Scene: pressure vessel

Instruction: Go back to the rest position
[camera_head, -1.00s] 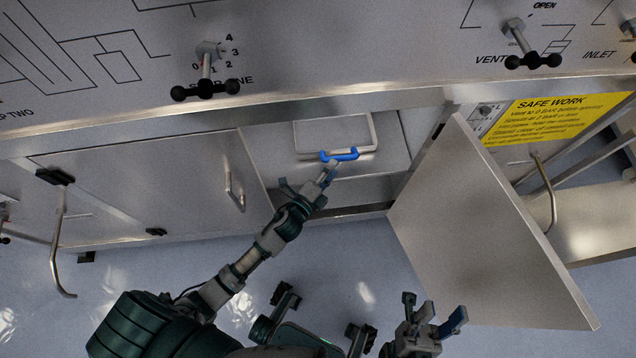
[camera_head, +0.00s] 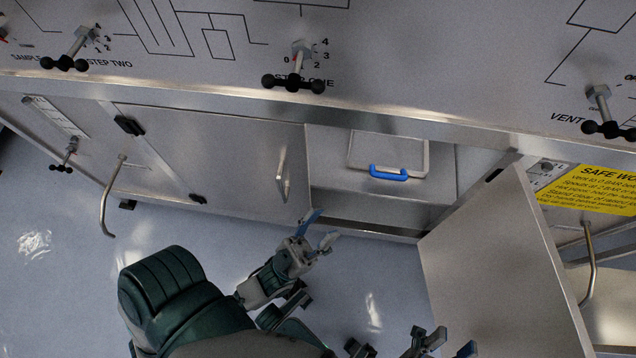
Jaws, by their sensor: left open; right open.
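My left gripper (camera_head: 318,230) is open and empty, with blue-tipped fingers, in front of the open cabinet's lower edge. It is apart from the blue handle (camera_head: 388,173) on the metal drawer or box (camera_head: 350,187) inside the cabinet. My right gripper (camera_head: 450,345) is open at the bottom edge of the view, left of the lower part of the open door, and is partly cut off. No object shows in either gripper.
The open cabinet door (camera_head: 495,265) swings out at the right. A closed door (camera_head: 225,165) with a metal handle (camera_head: 283,175) is to the left. Valve knobs (camera_head: 293,82) stick out of the panel above. The pale floor (camera_head: 60,250) is clear at the left.

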